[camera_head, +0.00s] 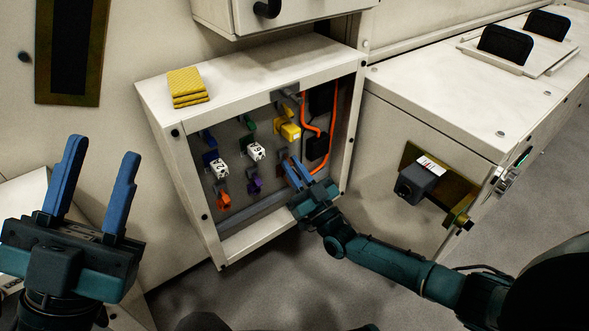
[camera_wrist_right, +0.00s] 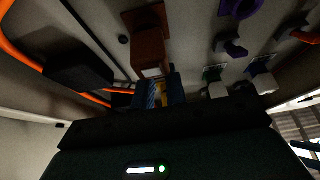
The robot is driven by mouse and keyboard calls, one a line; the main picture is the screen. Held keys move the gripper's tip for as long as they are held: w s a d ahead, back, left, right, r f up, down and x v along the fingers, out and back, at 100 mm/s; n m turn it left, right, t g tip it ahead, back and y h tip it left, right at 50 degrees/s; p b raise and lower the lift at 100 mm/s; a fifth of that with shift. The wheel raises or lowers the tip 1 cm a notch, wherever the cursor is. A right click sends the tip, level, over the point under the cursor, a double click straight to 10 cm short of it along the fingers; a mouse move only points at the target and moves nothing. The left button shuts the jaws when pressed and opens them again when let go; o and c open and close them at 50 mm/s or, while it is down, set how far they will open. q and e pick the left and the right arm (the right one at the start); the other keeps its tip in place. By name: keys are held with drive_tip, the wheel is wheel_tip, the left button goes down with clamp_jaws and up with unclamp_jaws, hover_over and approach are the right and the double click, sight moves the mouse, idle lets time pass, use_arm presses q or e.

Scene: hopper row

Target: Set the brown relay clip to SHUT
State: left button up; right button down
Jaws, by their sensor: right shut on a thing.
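The brown relay clip (camera_wrist_right: 149,52) hangs on the panel inside the open cabinet, directly in front of my right gripper (camera_wrist_right: 158,92) in the right wrist view. In the head view the right gripper (camera_head: 296,172) reaches into the lower right of the cabinet, and its blue fingers mostly hide the brown clip (camera_head: 284,157). The right gripper is shut on the brown clip. I cannot read a SHUT mark or the clip's setting. My left gripper (camera_head: 102,155) is open and empty, outside the cabinet at the lower left.
The cabinet (camera_head: 150,92) holds other coloured clips: blue, green, yellow (camera_head: 289,130), purple (camera_head: 254,185) and orange (camera_head: 223,199), plus white numbered tags (camera_head: 256,151). Orange cables (camera_head: 333,105) run at its right side. Yellow cloths (camera_head: 187,86) lie on top. A grey box (camera_head: 415,183) juts from the right-hand unit.

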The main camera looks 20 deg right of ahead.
drive_tip(key=shift+d, duration=0.1)
drive_tip(key=c, duration=1.4)
unclamp_jaws()
drive_tip(key=shift+c, duration=0.2)
